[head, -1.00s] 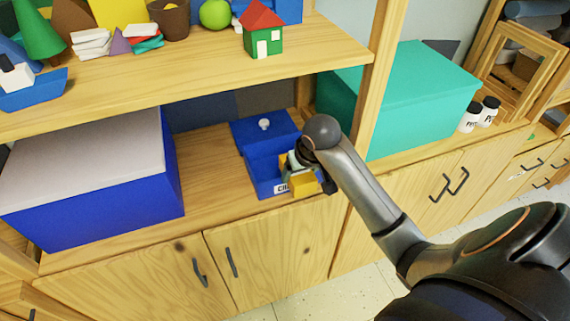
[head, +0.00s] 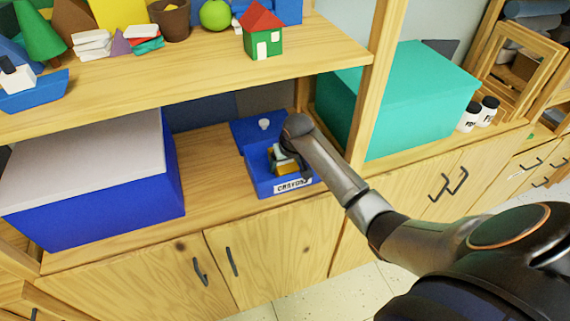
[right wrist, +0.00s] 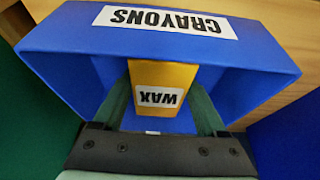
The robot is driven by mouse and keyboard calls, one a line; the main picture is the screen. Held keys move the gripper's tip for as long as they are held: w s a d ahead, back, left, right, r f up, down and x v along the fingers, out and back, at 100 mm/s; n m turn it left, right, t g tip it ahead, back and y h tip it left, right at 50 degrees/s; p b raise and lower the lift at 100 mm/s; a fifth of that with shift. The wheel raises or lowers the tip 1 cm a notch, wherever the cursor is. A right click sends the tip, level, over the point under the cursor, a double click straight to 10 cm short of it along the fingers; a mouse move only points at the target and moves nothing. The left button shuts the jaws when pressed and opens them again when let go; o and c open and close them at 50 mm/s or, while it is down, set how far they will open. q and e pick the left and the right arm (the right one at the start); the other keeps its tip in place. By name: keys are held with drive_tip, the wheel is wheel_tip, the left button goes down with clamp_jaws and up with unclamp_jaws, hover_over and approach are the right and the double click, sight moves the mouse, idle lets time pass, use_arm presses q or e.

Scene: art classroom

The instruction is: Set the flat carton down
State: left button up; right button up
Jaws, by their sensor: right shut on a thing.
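The flat carton is yellow with a white WAX label. It shows between my fingers in the right wrist view (right wrist: 160,80) and partly in the head view (head: 285,169). My right gripper (head: 284,158) is shut on it and reaches into the open blue box (head: 263,189) labelled CRAYONS. In the right wrist view the carton is between the box walls, near the labelled wall (right wrist: 60,33). I cannot tell whether it touches the bottom. My arm hides part of the box. My left gripper is not in view.
A blue lid (head: 246,130) with a white knob is behind the crayon box. A large blue box with a pale top (head: 90,210) stands left, a teal box (head: 415,95) right beyond the wooden upright (head: 381,60). An upper shelf (head: 200,75) with toys overhangs behind.

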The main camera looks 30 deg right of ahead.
drive_tip(key=shift+f, duration=0.2)
drive_tip(key=shift+f, duration=0.15)
drive_tip(key=o, duration=1.4)
drive_tip(key=shift+o, duration=0.2)
drive_tip(key=v, duration=1.2)
drive_tip(key=shift+s, duration=0.1)
